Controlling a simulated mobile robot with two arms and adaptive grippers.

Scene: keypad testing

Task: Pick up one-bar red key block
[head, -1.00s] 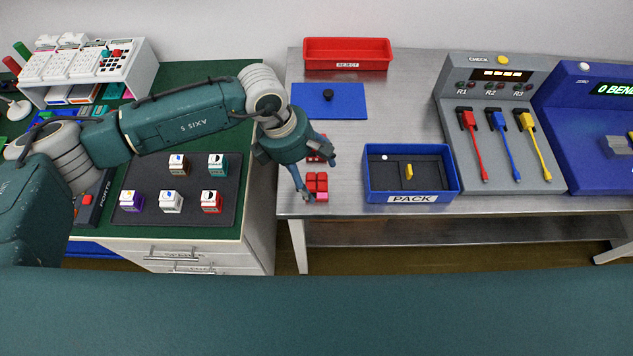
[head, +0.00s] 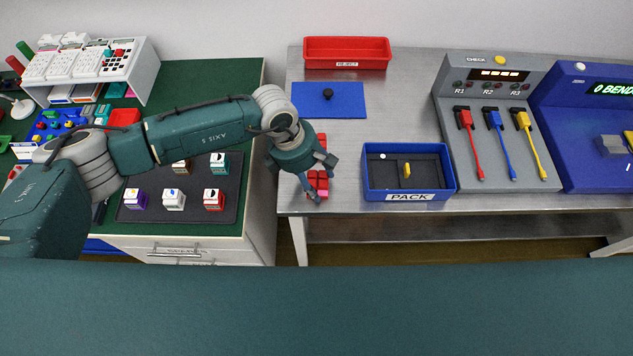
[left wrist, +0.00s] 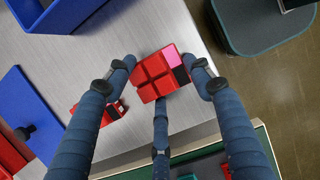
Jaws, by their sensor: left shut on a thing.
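A red key block (head: 319,182) is at the left end of the metal bench. In the left wrist view the red key block (left wrist: 157,76) shows several red squares, a pink patch and a dark patch; I cannot read a bar mark. My left gripper (head: 321,177) is around it. In the left wrist view my left gripper (left wrist: 163,68) has two fingers beside the block and a third below, shut on it. I cannot tell whether it is off the bench. A second red piece (left wrist: 110,112) lies by one finger, partly hidden. My right gripper is not in view.
The blue PACK tray (head: 408,197) stands to the right, holding a yellow piece (head: 407,171). Behind are a blue plate (head: 345,102) with a black knob and the red REJECT tray (head: 347,63). A dark mat (head: 190,205) with several keycap blocks lies left.

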